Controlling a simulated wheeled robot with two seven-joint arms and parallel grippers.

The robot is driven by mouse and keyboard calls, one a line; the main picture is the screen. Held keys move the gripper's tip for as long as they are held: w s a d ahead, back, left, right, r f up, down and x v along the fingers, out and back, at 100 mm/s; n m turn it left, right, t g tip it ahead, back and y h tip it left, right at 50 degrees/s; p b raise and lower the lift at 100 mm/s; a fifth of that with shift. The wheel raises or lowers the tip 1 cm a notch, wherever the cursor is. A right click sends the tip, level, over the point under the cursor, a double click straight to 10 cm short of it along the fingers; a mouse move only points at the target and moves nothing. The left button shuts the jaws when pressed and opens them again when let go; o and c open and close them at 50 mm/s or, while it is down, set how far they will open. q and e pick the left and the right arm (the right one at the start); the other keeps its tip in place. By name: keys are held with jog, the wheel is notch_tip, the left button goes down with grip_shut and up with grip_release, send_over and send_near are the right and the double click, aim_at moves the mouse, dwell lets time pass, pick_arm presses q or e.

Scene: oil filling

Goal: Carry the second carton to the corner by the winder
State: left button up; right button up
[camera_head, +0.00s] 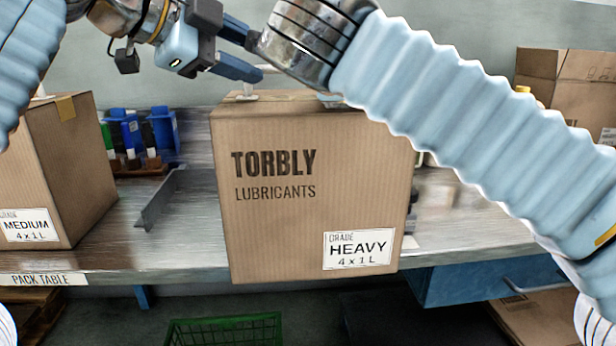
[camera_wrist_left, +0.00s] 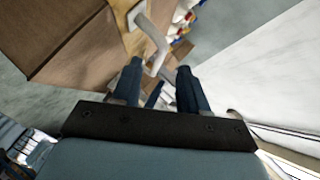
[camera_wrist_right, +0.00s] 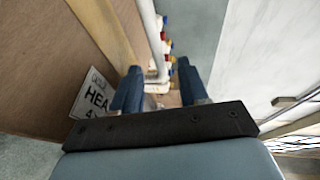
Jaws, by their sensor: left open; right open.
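A brown TORBLY LUBRICANTS carton labelled HEAVY (camera_head: 262,225) is upright in the middle of the head view. Its lower edge shows just below the table's front edge line. Small white fittings show at its top. A second brown carton, labelled MEDIUM (camera_head: 85,180), stands at the left. My left gripper (camera_head: 258,55) is open above the HEAVY carton; in the left wrist view a white bar (camera_wrist_left: 150,32) runs between its fingers. My right gripper (camera_wrist_right: 158,70) is open with a white bar (camera_wrist_right: 152,35) by its fingers; its wrist hides it in the head view. No winder is recognisable.
The pack table (camera_head: 190,235) carries a metal angle piece (camera_head: 160,200) and blue bins (camera_head: 140,132) behind, between the cartons. Another carton (camera_head: 565,85) stands at the back right. A green crate (camera_head: 225,330) is below the table; a blue drawer (camera_head: 470,280) is under it.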

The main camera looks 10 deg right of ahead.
aim_at(270, 67)
pick_arm(q)
jog(key=shift+x, duration=1.85)
pick_arm(e)
jog(key=shift+x, duration=1.85)
pick_arm(q)
jog(key=shift+c, duration=0.2)
pick_arm(e)
jog(key=shift+s, duration=0.1)
jog(key=shift+c, duration=0.2)
pick_arm(q)
jog(key=c, duration=0.7)
pick_arm(e)
jog(key=c, duration=0.7)
pick_arm(q)
grip_shut()
pick_arm(e)
grip_shut()
pick_arm(q)
jog(key=shift+w+a, duration=0.1)
pick_arm(e)
jog(key=shift+f, duration=0.1)
pick_arm(q)
jog(key=shift+r, duration=0.35)
pick_arm(e)
jog(key=shift+r, duration=0.3)
